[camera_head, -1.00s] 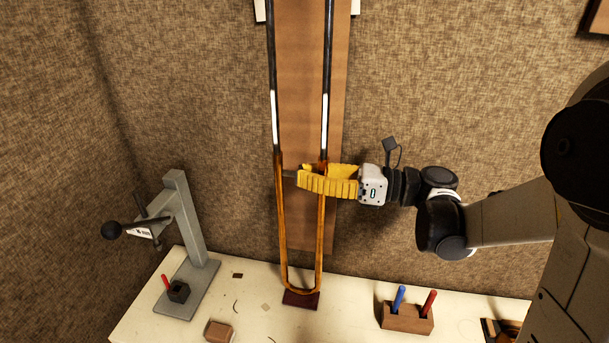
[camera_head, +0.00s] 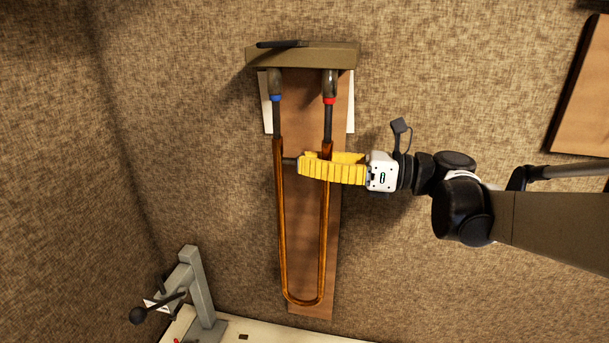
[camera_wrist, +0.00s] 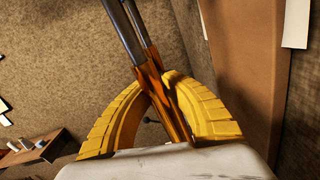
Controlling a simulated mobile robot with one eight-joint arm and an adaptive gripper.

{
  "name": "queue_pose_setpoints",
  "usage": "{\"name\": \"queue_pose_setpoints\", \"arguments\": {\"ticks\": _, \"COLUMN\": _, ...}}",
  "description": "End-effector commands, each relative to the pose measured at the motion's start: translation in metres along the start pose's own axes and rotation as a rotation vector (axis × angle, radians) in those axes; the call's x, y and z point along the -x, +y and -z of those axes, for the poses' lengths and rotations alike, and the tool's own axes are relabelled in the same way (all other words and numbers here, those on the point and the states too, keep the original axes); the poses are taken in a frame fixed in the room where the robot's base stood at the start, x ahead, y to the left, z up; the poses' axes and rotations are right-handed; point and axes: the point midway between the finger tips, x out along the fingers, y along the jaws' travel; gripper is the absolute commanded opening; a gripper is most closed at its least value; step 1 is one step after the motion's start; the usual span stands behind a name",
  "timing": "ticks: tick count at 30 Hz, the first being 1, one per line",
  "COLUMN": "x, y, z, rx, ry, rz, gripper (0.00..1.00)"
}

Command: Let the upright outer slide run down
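The copper-coloured U-shaped outer slide (camera_head: 282,235) hangs upright before the brown board, its bow at the bottom clear above the bench. Its two legs are around dark inner tubes (camera_head: 328,125), which show only for a short length below the holder. My gripper (camera_head: 304,166) comes from the right, near the top of the slide. Its yellow fingers are closed in on the right leg. In the wrist view the fingers (camera_wrist: 160,88) curve against the slide (camera_wrist: 176,118), with the inner tubes (camera_wrist: 124,30) running up out of it. The exact finger contact is partly hidden.
A wall holder (camera_head: 300,57) grips the tube tops, marked blue and red. The brown board (camera_head: 305,110) stands behind the slide. A grey stand (camera_head: 198,285) with a black-knobbed lever is at the lower left on the pale bench (camera_head: 275,332).

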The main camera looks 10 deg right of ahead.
Motion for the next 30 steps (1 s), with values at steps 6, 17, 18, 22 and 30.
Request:
{"name": "queue_pose_setpoints", "arguments": {"ticks": 6, "x": 0.0, "y": 0.005, "z": -0.024, "rx": 0.0, "ry": -0.001, "rz": 0.0, "gripper": 0.0}}
{"name": "queue_pose_setpoints", "arguments": {"ticks": 17, "x": 0.0, "y": 0.005, "z": -0.026, "rx": 0.0, "ry": -0.001, "rz": 0.0, "gripper": 0.0}}
{"name": "queue_pose_setpoints", "arguments": {"ticks": 18, "x": 0.0, "y": 0.005, "z": -0.026, "rx": 0.0, "ry": -0.001, "rz": 0.0, "gripper": 0.0}}
{"name": "queue_pose_setpoints", "arguments": {"ticks": 22, "x": 0.0, "y": 0.005, "z": -0.026, "rx": 0.0, "ry": -0.001, "rz": 0.0, "gripper": 0.33}}
{"name": "queue_pose_setpoints", "arguments": {"ticks": 30, "x": 0.0, "y": 0.005, "z": -0.026, "rx": 0.0, "ry": 0.0, "rz": 0.0, "gripper": 0.33}}
